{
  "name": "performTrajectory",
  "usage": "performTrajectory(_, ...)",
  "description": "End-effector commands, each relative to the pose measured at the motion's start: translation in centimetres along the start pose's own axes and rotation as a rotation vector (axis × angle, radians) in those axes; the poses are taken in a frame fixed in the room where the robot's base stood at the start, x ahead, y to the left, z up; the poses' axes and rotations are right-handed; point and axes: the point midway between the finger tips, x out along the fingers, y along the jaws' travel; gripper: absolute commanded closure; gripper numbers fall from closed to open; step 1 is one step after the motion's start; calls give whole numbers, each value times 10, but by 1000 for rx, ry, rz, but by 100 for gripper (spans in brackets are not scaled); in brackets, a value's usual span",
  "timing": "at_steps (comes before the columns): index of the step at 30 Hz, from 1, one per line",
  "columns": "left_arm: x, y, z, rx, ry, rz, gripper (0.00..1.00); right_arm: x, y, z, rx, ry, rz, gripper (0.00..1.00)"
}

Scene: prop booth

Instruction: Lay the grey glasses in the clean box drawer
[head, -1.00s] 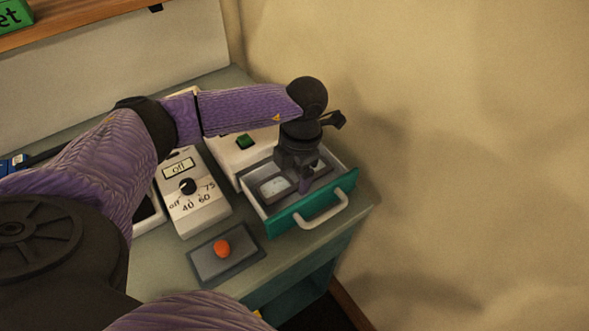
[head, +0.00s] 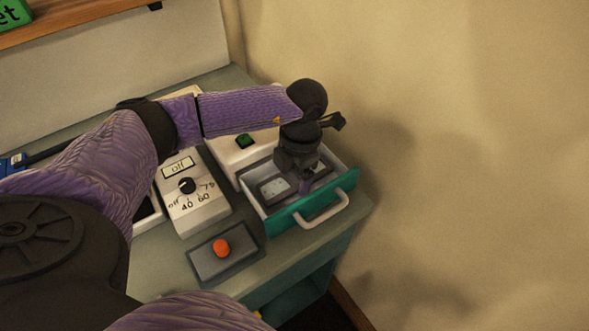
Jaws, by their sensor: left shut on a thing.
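The clean box is a white box with a green button (head: 243,141) on top. Its drawer (head: 290,217) has a teal front and a pale handle, and it stands open. My left gripper (head: 305,187) points down into the drawer and is shut on the grey glasses (head: 273,188). The glasses show only as a pale grey, lens-like shape inside the drawer. The gripper hides the rest of them, and I cannot tell whether they touch the drawer floor. My right gripper is not in view.
A white control box with a dial (head: 187,187) and an "off" display stands left of the drawer. A dark plate with an orange button (head: 221,248) lies in front. The beige wall (head: 470,150) is close on the right.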

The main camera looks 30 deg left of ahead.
Motion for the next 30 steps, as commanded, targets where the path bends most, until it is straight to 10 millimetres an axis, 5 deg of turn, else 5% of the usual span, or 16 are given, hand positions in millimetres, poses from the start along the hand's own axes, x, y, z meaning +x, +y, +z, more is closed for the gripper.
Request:
performTrajectory(22, 1, 0, 0, 0, 0, 0, 79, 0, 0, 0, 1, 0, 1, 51)
performTrajectory(23, 1, 0, 0, 0, 0, 0, 20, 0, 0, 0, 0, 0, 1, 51)
performTrajectory(26, 1, 0, 0, 0, 0, 0, 0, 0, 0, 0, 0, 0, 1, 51)
performTrajectory(30, 1, 0, 0, 0, 0, 0, 0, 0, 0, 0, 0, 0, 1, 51)
